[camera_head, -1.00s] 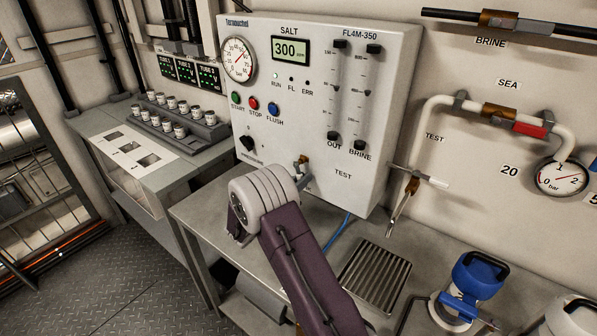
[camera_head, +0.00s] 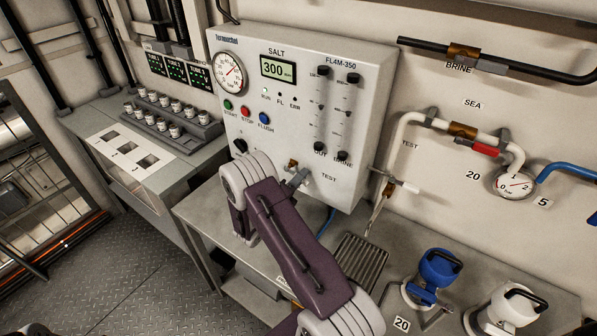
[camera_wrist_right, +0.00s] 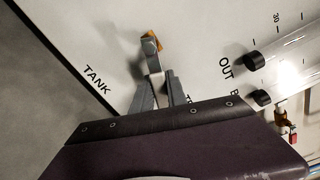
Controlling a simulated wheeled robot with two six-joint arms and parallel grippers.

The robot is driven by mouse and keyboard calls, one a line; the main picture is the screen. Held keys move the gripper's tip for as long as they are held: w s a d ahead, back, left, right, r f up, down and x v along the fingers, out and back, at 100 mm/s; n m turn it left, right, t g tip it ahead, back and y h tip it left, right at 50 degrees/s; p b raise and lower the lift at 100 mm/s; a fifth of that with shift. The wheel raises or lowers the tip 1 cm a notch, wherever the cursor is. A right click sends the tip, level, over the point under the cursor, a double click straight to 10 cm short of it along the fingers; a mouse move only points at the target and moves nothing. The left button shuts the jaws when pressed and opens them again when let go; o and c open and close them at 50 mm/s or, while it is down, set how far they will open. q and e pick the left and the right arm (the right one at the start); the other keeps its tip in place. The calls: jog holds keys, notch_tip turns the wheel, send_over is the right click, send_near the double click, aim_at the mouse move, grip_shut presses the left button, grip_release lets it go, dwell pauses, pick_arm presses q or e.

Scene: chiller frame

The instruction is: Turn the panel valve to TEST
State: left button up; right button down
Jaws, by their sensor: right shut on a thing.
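The panel valve (camera_head: 292,163) is a small brass fitting low on the white SALT panel (camera_head: 225,120). The TEST label (camera_head: 329,178) is to its right in the head view. In the right wrist view the valve (camera_wrist_right: 150,42) sits just beyond my fingertips, with the TANK label (camera_wrist_right: 97,80) to the left and the TEST label mostly hidden by my gripper. My right gripper (camera_head: 299,176) is at the valve, its fingers (camera_wrist_right: 156,88) shut on the valve's handle. My left gripper is out of view.
A bench with a drain grate (camera_head: 362,262) lies below the panel. A blue-topped container (camera_head: 437,268) and a white one (camera_head: 508,306) stand to the right. Pipes and a pressure gauge (camera_head: 515,186) are on the right wall. A rack of small jars (camera_head: 170,118) stands left.

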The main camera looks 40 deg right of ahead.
jog(key=r+n+p, duration=0.1)
jog(key=n+p, duration=0.2)
jog(key=shift+s+r, duration=0.15)
jog(key=shift+r, duration=0.25)
jog(key=shift+r+n+p, duration=0.1)
jog(key=shift+n+p, duration=0.25)
jog(key=shift+n, duration=0.25)
jog(key=shift+r, duration=0.15)
jog(key=c, duration=1.3)
grip_release()
jog(key=shift+a, duration=0.2)
jog(key=b+v, duration=0.1)
jog(key=v, duration=0.7)
jog(key=shift+s+a, duration=0.15)
jog(key=shift+a, duration=0.1)
